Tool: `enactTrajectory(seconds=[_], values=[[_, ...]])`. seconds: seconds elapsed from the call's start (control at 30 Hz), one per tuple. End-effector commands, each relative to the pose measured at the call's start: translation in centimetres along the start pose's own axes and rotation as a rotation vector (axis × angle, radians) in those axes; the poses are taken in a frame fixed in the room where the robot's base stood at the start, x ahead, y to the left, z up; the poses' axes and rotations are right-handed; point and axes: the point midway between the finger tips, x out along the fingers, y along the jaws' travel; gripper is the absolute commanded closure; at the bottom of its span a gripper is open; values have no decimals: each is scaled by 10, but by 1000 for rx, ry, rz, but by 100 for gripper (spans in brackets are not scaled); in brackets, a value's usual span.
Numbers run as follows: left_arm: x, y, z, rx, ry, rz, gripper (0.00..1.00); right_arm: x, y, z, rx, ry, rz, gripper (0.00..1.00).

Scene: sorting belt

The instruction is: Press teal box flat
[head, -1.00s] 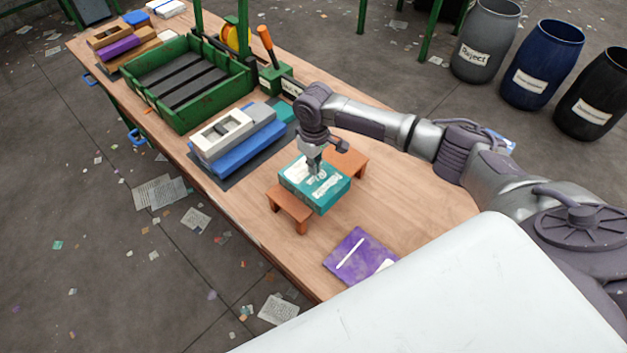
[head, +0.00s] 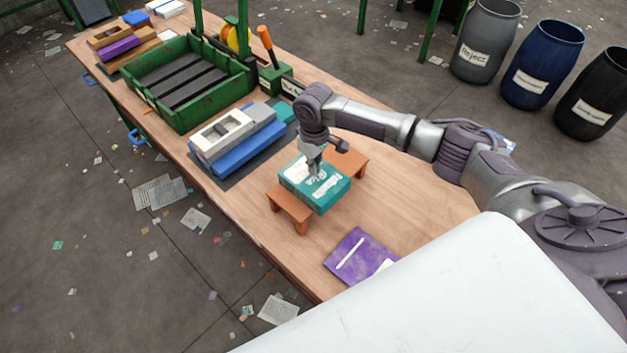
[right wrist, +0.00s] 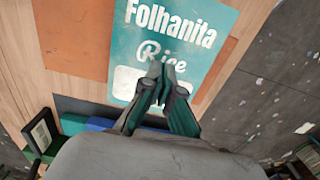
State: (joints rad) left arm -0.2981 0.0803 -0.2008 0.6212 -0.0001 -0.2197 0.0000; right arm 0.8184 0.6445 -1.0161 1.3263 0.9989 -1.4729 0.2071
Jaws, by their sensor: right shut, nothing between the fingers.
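In the right wrist view the top of the teal box (right wrist: 193,20) shows the words "Folhanita Rice". My right gripper (head: 315,174) points down at the top of the box, its fingers together and empty. In the right wrist view the fingertips (right wrist: 160,75) overlap the box's label; whether they touch it I cannot tell. My left gripper is not in view.
A flat purple packet (head: 352,252) lies near the table's front edge. Grey and blue boxes (head: 245,150) lie on a dark mat to the left. A green crate (head: 190,119) stands behind them. Several barrels (head: 541,68) stand beyond the table.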

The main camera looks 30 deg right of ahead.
Motion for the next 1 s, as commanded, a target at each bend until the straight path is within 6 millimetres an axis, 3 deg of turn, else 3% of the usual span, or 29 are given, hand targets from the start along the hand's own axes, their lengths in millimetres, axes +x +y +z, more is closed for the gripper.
enactTrajectory(seconds=[1.0], values=[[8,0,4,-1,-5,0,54,18,0,0,1,-1,0,100]])
